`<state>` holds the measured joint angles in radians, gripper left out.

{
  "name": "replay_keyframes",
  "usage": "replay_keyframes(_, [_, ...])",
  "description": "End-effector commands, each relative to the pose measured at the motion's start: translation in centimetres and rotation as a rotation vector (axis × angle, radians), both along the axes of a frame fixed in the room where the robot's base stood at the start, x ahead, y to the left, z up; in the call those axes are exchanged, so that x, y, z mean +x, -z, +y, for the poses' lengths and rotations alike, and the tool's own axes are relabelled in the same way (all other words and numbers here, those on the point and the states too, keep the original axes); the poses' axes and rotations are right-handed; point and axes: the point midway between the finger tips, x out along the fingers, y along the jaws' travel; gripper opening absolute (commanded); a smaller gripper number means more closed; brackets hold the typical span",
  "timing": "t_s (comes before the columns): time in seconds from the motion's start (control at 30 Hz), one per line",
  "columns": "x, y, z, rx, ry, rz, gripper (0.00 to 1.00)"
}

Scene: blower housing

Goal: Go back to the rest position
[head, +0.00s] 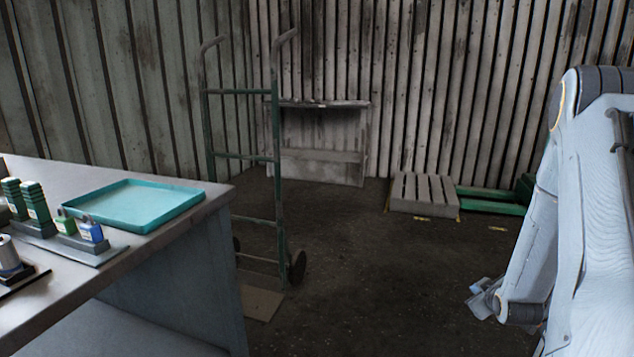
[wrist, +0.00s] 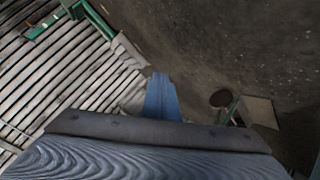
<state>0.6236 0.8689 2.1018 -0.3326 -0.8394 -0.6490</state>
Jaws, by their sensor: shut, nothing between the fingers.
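My gripper (head: 478,290) hangs low at the right of the head view, at the end of my folded pale arm, in front of the dark floor. It is shut and empty. In the wrist view its blue fingers (wrist: 160,97) lie together beyond a dark edge, with the slatted wall and the floor behind them. My gripper is well to the right of the workbench (head: 222,193) and touches nothing that I can see.
The bench carries a teal tray (head: 135,204) and several small green and blue items. A green hand truck (head: 277,180) stands beside it. A grey shelf (head: 325,155), a slatted pallet (head: 423,194) and a green frame (head: 490,199) stand farther back. The middle floor is clear.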

Motion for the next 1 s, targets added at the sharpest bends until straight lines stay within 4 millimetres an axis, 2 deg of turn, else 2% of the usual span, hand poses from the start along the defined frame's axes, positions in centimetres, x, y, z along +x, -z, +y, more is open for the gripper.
replay_keyframes(0.03, [0.6,-1.6,1.9,0.024,-0.004,0.029,0.0])
replay_keyframes(0.17, [0.4,-4.5,6.7,0.105,0.015,0.13,0.0])
replay_keyframes(0.37, [-2.2,-8.6,14.6,0.224,0.058,0.288,0.0])
replay_keyframes(0.57, [-7.6,-12.5,22.5,0.327,0.111,0.451,0.0])
replay_keyframes(0.7, [-12.7,-15.1,27.8,0.395,0.148,0.568,0.0])
replay_keyframes(0.8, [-16.4,-16.4,30.6,0.431,0.178,0.644,0.0])
replay_keyframes(1.0, [-21.8,-18.2,34.1,0.471,0.217,0.753,0.0])
